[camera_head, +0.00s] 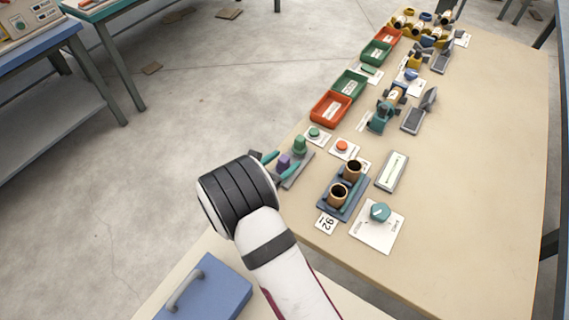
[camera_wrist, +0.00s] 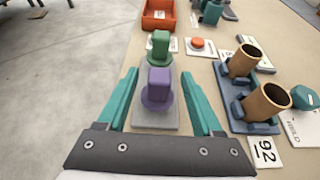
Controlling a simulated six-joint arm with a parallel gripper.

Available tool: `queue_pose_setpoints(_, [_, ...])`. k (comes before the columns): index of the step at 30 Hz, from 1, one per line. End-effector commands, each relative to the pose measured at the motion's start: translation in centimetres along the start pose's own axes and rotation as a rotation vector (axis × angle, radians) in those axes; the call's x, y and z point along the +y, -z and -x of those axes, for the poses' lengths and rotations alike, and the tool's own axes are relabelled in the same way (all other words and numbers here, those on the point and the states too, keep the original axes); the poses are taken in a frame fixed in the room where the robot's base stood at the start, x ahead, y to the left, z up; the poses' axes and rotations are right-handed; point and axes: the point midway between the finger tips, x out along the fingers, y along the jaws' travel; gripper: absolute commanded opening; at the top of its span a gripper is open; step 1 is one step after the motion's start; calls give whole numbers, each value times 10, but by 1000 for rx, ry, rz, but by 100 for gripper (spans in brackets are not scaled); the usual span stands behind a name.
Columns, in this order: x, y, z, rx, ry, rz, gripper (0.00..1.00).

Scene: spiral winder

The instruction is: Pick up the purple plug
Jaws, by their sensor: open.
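The purple plug (camera_wrist: 158,88) stands upright on a grey base (camera_wrist: 156,121), in front of the green plug (camera_wrist: 160,47). In the head view the purple plug (camera_head: 284,162) is partly screened by my gripper (camera_head: 272,165) at the table's left edge. In the wrist view my gripper (camera_wrist: 160,92) is open, with one teal finger on each side of the purple plug. I see gaps between the fingers and the plug, and nothing is held.
To the right stands a blue holder (camera_wrist: 262,127) with two brown tubes. A red-orange tray (camera_head: 330,108) and a green tray (camera_head: 350,84) lie farther back. A teal knob (camera_head: 380,212) sits on a white card at the right. The table's right side is clear.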

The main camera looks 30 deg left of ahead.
Motion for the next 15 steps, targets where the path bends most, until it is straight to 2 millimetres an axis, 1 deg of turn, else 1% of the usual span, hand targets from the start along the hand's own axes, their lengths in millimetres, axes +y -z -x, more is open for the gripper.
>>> queue_pose_setpoints(1, [-1, -2, -11, 0, 5, -3, 68])
queue_pose_setpoints(3, [0, -3, -24, 0, 4, -1, 68])
queue_pose_setpoints(6, [0, -3, -36, 0, 4, -1, 68])
queue_pose_setpoints(12, [1, -3, -38, 1, 2, -1, 68])
queue_pose_setpoints(13, [1, -3, -38, 1, 2, -1, 66])
queue_pose_setpoints(15, [1, -3, -37, 1, 2, -1, 53])
